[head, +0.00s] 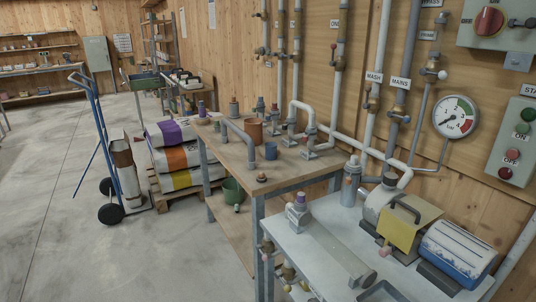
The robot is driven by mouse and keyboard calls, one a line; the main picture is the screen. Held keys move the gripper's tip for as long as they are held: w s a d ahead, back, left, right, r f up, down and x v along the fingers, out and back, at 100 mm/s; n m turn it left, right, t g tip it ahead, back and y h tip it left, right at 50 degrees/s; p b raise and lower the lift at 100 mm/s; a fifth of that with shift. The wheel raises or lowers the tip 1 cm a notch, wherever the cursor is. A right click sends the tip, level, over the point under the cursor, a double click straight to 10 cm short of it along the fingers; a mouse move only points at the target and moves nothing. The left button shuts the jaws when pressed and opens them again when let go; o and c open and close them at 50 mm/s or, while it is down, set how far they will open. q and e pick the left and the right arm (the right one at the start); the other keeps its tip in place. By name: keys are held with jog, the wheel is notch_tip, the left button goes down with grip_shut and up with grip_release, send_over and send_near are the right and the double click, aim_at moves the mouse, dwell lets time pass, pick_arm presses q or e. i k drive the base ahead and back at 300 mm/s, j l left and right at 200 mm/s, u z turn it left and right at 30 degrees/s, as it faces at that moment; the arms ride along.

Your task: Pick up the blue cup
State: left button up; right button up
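A small blue cup (271,151) stands upright on the wooden top of the workbench (233,160), near the middle of the picture. It is on the bare right part of the top, in front of the grey pipe fittings. I see no contents in it. Neither of my grippers shows in the head view.
A brown pot (252,131) and a bent grey pipe (239,129) stand close behind and left of the cup. A pale metal table (318,267) with a yellow-plated machine (410,226) is nearer, at right. A blue hand truck (96,140) stands left; open concrete floor (50,200) lies there.

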aim_at(270, 146)
jog(key=i+j+z, duration=0.1)
jog(key=z, duration=0.25)
jog(key=i+j+z, duration=0.15)
jog(key=i+z, duration=0.25)
jog(key=j+z, duration=0.2)
jog(key=z, duration=0.15)
